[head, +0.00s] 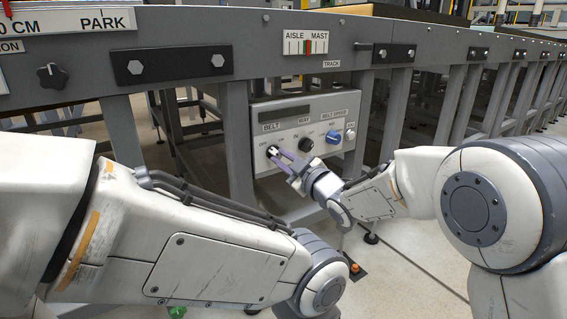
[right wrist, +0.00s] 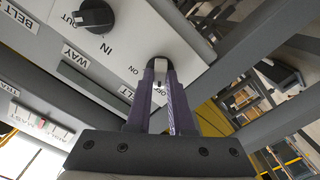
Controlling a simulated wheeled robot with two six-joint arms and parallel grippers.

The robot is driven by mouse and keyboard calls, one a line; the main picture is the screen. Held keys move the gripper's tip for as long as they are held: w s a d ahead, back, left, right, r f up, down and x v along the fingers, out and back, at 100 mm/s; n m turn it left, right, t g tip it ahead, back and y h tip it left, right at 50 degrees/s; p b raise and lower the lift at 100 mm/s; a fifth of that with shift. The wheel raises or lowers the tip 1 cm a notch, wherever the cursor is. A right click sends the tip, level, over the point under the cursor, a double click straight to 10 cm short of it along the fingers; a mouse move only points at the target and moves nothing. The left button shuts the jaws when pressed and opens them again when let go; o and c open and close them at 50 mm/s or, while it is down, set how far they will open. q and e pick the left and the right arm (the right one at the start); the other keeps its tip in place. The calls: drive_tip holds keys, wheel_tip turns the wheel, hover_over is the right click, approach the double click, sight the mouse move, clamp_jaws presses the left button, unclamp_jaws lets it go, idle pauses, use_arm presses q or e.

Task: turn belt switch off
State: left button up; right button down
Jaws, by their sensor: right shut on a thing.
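The belt switch (head: 271,151) is a small dark knob with a pale pointer, at the left of the light grey control panel (head: 318,126), under the BELT label. It also shows in the right wrist view (right wrist: 159,64), with ON and OFF printed around it. My right gripper (head: 278,157) has its purple fingers shut on this knob, one finger on each side. In the right wrist view its fingertips (right wrist: 160,72) partly cover the knob and the OFF lettering. I cannot tell the exact pointer setting. My left forearm shows in the head view, but its gripper is out of view.
The panel hangs between grey frame posts (head: 239,140) beneath a long rail with a PARK sign and a track scale (head: 306,43).

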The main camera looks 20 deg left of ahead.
drive_tip(key=shift+s+a+r+n, duration=0.1)
drive_tip(key=shift+a+r+n, duration=0.1)
drive_tip(key=shift+n, duration=0.6)
drive_tip(key=c, duration=0.8)
unclamp_jaws()
drive_tip(key=shift+d+f, duration=0.1)
drive_tip(key=shift+s+d, duration=0.25)
drive_tip(key=shift+d, duration=0.2)
drive_tip(key=p+v, duration=0.3)
drive_tip(key=v, duration=0.6)
